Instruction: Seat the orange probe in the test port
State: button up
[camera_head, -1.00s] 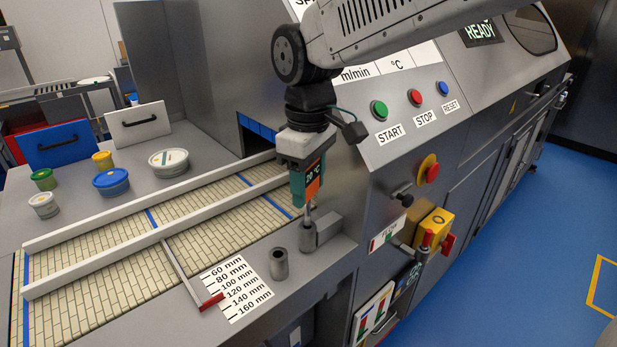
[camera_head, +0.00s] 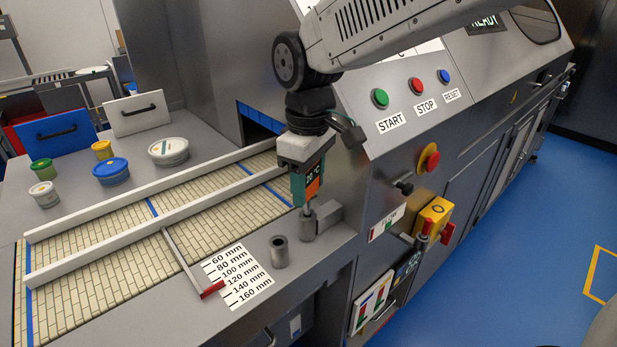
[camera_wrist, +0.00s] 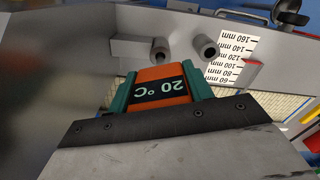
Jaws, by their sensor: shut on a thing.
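My gripper (camera_head: 306,180) is shut on the orange probe (camera_head: 313,186), whose face reads 20 °C. Green finger pads clasp its sides in the wrist view, where the probe (camera_wrist: 160,88) shows upside down. The probe is upright, with its grey stem pointing down at a metal socket (camera_head: 308,228) beside a grey block, seemingly the test port. The stem meets the socket's top in the head view; I cannot tell how deep it is. The socket (camera_wrist: 160,52) also shows in the wrist view, just beyond the probe.
A second, open metal tube (camera_head: 279,252) stands to the front left. A millimetre scale card (camera_head: 238,278) and a red-tipped bar (camera_head: 190,262) lie beside the railed tiled belt (camera_head: 105,240). Lidded tubs (camera_head: 110,171) stand farther left. The button panel (camera_head: 420,110) rises to the right.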

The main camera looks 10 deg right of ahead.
jog(key=shift+f, duration=1.3)
jog(key=o, duration=1.1)
notch_tip(320, 180, up, 8)
jog(key=shift+f, duration=0.1)
jog(key=s+d+f+m, duration=0.1)
jog(key=s+d+m, duration=0.2)
jog(key=s+d, duration=0.3)
jog(key=s+d+f+m+t, duration=0.1)
jog(key=s+d+m, duration=0.3)
jog(key=s+d, duration=0.3)
jog(key=s+d+f+m, duration=0.1)
jog(key=s+d+m, duration=0.2)
jog(key=s+d, duration=0.3)
jog(key=shift+s+d+f+m, duration=0.1)
jog(key=shift+d+f+m, duration=0.1)
jog(key=shift+d, duration=0.2)
jog(key=shift+s+d+f+m, duration=0.1)
jog(key=shift+d+m, duration=0.1)
jog(key=shift+d, duration=0.2)
